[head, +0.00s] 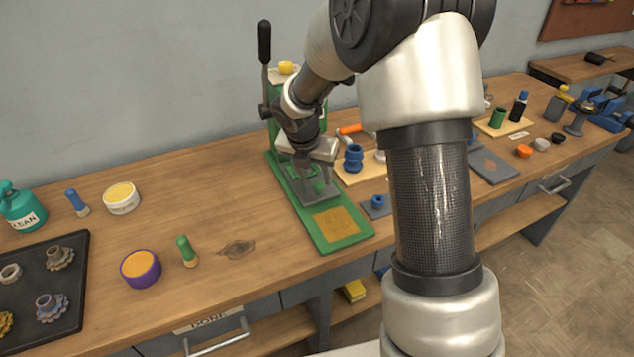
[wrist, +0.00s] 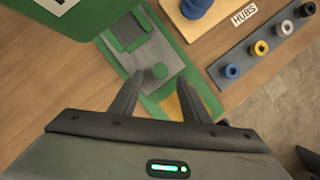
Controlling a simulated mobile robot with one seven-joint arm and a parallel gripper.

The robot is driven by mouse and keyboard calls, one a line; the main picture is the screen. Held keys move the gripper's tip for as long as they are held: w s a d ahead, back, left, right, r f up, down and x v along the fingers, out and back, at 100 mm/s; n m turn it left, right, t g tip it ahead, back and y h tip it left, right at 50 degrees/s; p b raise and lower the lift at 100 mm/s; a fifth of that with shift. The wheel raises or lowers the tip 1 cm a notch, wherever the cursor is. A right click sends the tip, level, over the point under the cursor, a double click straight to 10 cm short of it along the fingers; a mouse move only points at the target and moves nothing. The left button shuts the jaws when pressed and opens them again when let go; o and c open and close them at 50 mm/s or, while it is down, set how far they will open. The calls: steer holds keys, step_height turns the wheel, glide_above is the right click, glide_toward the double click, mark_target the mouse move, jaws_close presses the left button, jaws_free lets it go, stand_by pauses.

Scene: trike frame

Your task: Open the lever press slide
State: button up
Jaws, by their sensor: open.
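The lever press (head: 335,239) is green, with an upright lever (head: 264,42) ending in a black knob at its back left. Its grey slide (head: 322,191) lies flat on the green base under my arm. In the head view my gripper (head: 308,172) partly hides the slide.
A wooden board with blue hubs (head: 353,158) and a grey strip of small rings (wrist: 262,47) lie right of the press.

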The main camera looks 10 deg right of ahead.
mark_target(318, 184)
steer(key=shift+x, duration=1.9)
jaws_close()
